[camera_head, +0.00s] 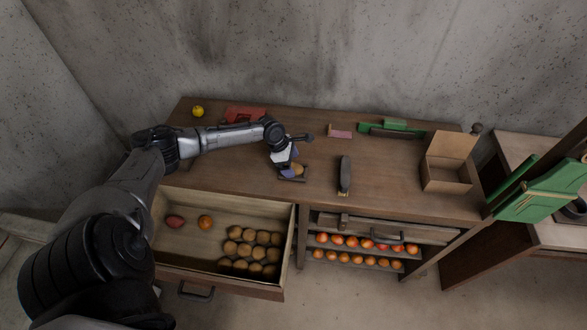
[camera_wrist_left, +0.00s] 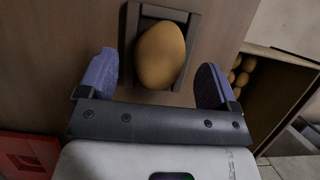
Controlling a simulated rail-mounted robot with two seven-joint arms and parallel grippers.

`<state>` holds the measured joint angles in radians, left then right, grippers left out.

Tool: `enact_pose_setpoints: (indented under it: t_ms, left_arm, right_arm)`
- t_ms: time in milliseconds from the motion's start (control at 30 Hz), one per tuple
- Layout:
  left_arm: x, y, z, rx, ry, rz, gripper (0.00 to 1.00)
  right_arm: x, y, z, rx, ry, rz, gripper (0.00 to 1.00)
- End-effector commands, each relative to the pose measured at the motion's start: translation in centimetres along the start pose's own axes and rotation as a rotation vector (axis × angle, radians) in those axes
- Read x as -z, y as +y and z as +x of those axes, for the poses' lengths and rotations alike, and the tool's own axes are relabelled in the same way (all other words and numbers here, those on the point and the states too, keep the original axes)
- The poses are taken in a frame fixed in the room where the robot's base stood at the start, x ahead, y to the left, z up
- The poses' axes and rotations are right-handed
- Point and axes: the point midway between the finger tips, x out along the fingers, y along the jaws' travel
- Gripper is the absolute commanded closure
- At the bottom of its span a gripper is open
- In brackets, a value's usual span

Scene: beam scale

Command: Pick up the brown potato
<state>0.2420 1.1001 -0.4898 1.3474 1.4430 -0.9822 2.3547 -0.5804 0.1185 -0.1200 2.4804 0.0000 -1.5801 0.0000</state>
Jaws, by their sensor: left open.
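The brown potato (camera_wrist_left: 160,55) rests on a small dark tray (camera_wrist_left: 191,28) on the wooden counter. In the head view the potato (camera_head: 298,168) is partly covered by my left gripper (camera_head: 288,169). In the left wrist view the purple fingers of my left gripper (camera_wrist_left: 158,84) are open, one on each side of the potato's near end. A gap shows between each finger and the potato. My right gripper is not in view.
An open drawer (camera_head: 160,255) below the counter holds several brown potatoes, a red one (camera_head: 174,222) and an orange item (camera_head: 205,222). A dark upright block (camera_head: 344,175) and an open cardboard box (camera_head: 447,172) stand to the right. A red object (camera_head: 245,114) and a yellow fruit (camera_head: 198,111) lie back left.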

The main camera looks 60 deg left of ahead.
Motion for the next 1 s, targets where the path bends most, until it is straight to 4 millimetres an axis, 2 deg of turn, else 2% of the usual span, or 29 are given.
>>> enact_pose_setpoints:
  t_ms: [200, 467, 1000]
  left_arm:
    - [0.0, 0.0, 1.8, 0.000, 0.000, -0.001, 0.15]
    - [0.0, 0.0, 1.9, 0.000, 0.000, 0.000, 0.15]
    - [0.0, 0.0, 1.9, 0.000, 0.000, 0.000, 0.66]
  right_arm:
    - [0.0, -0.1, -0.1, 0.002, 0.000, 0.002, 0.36]
    - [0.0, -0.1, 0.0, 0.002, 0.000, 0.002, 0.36]
    - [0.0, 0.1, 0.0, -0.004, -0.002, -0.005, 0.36]
